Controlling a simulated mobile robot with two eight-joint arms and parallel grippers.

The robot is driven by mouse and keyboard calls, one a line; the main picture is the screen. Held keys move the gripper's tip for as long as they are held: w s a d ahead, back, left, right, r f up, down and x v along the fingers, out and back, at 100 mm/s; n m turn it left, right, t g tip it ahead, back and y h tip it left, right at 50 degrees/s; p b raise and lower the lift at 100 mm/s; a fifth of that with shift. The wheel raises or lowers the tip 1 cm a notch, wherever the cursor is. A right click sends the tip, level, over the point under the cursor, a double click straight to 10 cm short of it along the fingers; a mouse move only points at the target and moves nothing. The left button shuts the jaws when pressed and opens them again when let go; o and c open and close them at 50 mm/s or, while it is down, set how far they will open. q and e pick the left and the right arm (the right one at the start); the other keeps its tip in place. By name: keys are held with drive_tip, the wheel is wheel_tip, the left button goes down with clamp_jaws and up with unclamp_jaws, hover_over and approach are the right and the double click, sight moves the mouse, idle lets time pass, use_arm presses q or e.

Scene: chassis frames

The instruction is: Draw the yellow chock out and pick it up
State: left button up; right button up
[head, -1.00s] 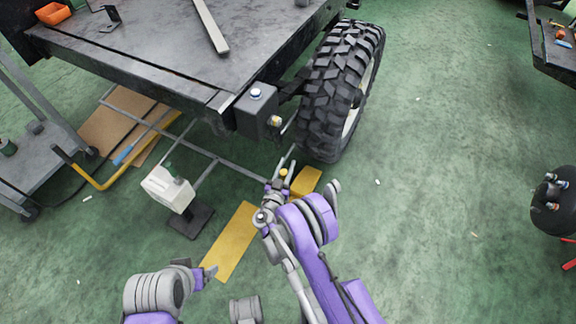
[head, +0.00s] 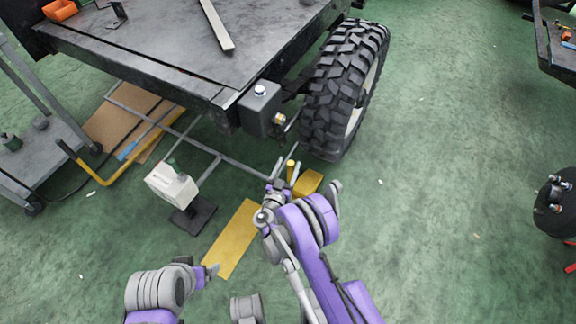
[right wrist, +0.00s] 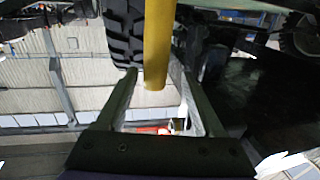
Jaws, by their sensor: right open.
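The yellow chock (head: 308,183) sits on the floor just in front of the big tyre, partly hidden by my right arm. A yellow post (head: 291,171), which looks like its handle, stands up beside it. In the right wrist view the post (right wrist: 157,45) comes in from the top, and its end lies between my right fingers. My right gripper (head: 287,168) is open around the post, with gaps on both sides. It also shows in the right wrist view (right wrist: 155,88). My left gripper (head: 212,271) is low at the left, away from the chock; its jaws are too small to read.
The black tyre (head: 345,90) and the trailer bed (head: 170,55) stand close beyond my right gripper. A flat yellow strip (head: 232,238) lies on the floor between my arms. A white box (head: 172,187) on a dark foot stands at left.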

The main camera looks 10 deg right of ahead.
drive_tip(key=v, duration=1.1)
drive_tip(key=w+d+r+g, duration=0.2)
drive_tip(key=d+r+g, duration=0.3)
drive_tip(key=d+r, duration=0.3)
drive_tip(key=s+d+r+n+g+y, duration=0.1)
drive_tip(key=s+d+r+n+g, duration=0.1)
drive_tip(key=s+d+r+g, duration=0.35)
drive_tip(key=s+d+r+n+g+y, duration=0.1)
drive_tip(key=s+r+y, duration=0.2)
drive_tip(key=s, duration=0.9)
drive_tip(key=s+d+r+n+g+y, duration=0.1)
drive_tip(key=s+r+n+y, duration=0.15)
drive_tip(key=s, duration=0.85)
use_arm(q)
wheel_tip(320, 180, up, 28)
drive_tip(key=t+p, duration=0.1)
drive_tip(key=p, duration=2.3)
drive_tip(key=shift+w+f+p, duration=0.15)
drive_tip(key=shift+w+p, duration=0.15)
drive_tip(key=shift+w, duration=0.15)
use_arm(e)
wheel_tip(320, 180, up, 27)
drive_tip(key=t+y, duration=0.1)
drive_tip(key=shift+w+a+f, duration=0.15)
drive_tip(key=shift+w+a, duration=0.05)
drive_tip(key=shift+a, duration=0.05)
